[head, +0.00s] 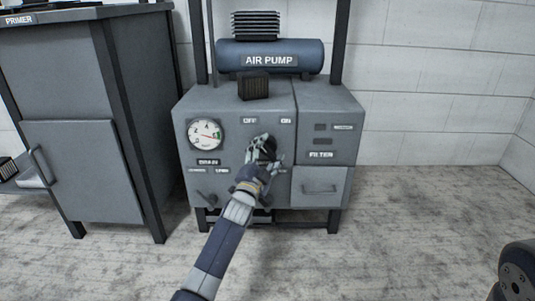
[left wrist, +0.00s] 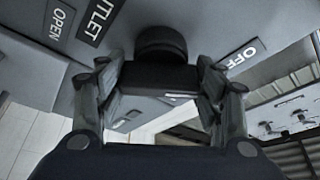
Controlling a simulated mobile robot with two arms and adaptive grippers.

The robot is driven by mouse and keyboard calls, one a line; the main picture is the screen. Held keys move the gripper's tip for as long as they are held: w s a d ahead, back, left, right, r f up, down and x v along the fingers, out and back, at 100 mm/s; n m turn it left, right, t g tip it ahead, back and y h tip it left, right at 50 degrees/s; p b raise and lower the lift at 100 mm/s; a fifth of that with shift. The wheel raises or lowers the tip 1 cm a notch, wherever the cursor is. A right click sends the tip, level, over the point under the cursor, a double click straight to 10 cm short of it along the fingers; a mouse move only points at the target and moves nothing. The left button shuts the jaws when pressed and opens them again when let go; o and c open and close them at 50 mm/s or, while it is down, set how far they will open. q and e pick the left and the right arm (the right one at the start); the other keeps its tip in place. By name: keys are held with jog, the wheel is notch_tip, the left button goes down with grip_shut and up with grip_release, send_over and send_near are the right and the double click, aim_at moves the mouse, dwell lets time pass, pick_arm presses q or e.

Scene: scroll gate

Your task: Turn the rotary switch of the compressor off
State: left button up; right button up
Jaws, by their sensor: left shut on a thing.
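The compressor (head: 233,180) is a grey cabinet with a blue tank marked AIR PUMP (head: 270,56) on top. Its dark rotary switch (head: 268,146) is on the front panel, below the OFF label (head: 250,120) and the ON label (head: 286,120). My left gripper (head: 261,152) is at the switch and partly hides it. In the left wrist view the switch's dark bar (left wrist: 160,77) lies between the two fingers of the left gripper (left wrist: 160,90), which are shut on it. I cannot tell for sure which label the switch points to. My right gripper is out of view.
A round gauge (head: 205,134) is left of the switch, with a small lever (head: 205,197) below. A FILTER panel (head: 321,140) and a handled drawer (head: 320,187) are to the right. A grey PRIMER cabinet (head: 70,130) stands at left. The floor (head: 430,220) at right is mostly clear.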

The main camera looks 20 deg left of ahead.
pick_arm(q)
jog(key=shift+f, duration=0.1)
dwell(0.3)
jog(key=o, duration=1.1)
jog(key=v, duration=1.2)
